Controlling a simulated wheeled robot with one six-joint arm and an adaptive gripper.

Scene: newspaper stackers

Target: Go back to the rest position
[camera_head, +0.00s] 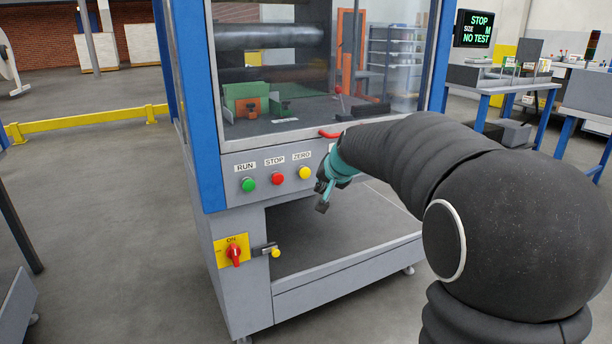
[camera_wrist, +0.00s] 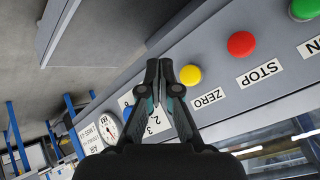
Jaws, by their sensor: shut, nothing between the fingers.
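My gripper (camera_head: 322,204) is in front of the machine's control panel, just to the right of the yellow ZERO button (camera_head: 305,173). In the wrist view, my gripper (camera_wrist: 159,80) is shut with its fingertips together and nothing held. The yellow button (camera_wrist: 190,75) stands just to the right of the fingertips there. I cannot tell whether they touch the panel; they look apart from the button. My arm reaches in from the right of the head view and hides part of the panel.
The blue-framed machine (camera_head: 187,90) has a green RUN button (camera_head: 249,184), a red STOP button (camera_head: 278,179) and a red rotary switch (camera_head: 234,254). A gauge (camera_wrist: 108,127) shows in the wrist view. A screen (camera_head: 479,28) reads STOP. Open floor (camera_head: 90,220) lies left.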

